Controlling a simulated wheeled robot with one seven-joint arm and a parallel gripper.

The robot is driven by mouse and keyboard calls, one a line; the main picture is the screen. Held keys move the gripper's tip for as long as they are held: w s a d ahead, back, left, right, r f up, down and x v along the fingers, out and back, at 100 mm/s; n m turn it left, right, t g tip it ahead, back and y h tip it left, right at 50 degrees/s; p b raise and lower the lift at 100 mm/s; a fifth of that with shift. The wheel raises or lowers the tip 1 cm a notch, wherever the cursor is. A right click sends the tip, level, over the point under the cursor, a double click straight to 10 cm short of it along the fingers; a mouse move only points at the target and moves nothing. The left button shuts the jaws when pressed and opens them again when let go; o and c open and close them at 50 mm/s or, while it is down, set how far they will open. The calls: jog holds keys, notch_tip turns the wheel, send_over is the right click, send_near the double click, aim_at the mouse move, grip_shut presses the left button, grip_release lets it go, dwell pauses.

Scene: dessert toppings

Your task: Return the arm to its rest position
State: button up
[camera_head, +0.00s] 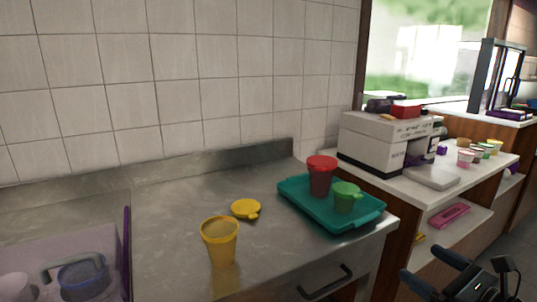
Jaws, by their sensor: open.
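My gripper (430,268) is at the bottom right corner, in front of the counter's right end and the wooden shelf unit. Its two dark fingers are apart and nothing shows between them. The lower part of my gripper and the arm behind it are cut off by the frame edge. It is apart from the counter and from the cups.
The steel counter (165,240) holds an open yellow cup (220,242), a yellow lid (246,209) and a teal tray (300,207) with red (321,178) and green (346,199) lidded cups. A drawer handle (326,284) juts out. A white machine (380,145) stands right.

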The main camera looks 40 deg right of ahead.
jog(key=s+a+f+n+g, duration=0.1)
jog(key=a+f+n+g, duration=0.1)
jog(key=a+f+n, duration=0.5)
jog(key=s+a+f+n+g, duration=0.1)
jog(key=a+f+n+g, duration=0.15)
jog(key=a+n, duration=0.75)
jog(key=s+a+r+n+t+y, duration=0.1)
jog(key=s+a+r+n+y, duration=0.1)
jog(key=s+a+r+n, duration=0.2)
jog(key=s+a+r+n+t+y, duration=0.2)
jog(key=s+a+r+n, duration=0.2)
jog(key=a+n, duration=0.7)
jog(key=s+n, duration=0.1)
jog(key=n, duration=0.3)
jog(key=shift+s+r+y, duration=0.25)
jog(key=shift+r+y, duration=0.05)
jog(key=shift+y, duration=0.1)
jog(key=shift+a, duration=0.1)
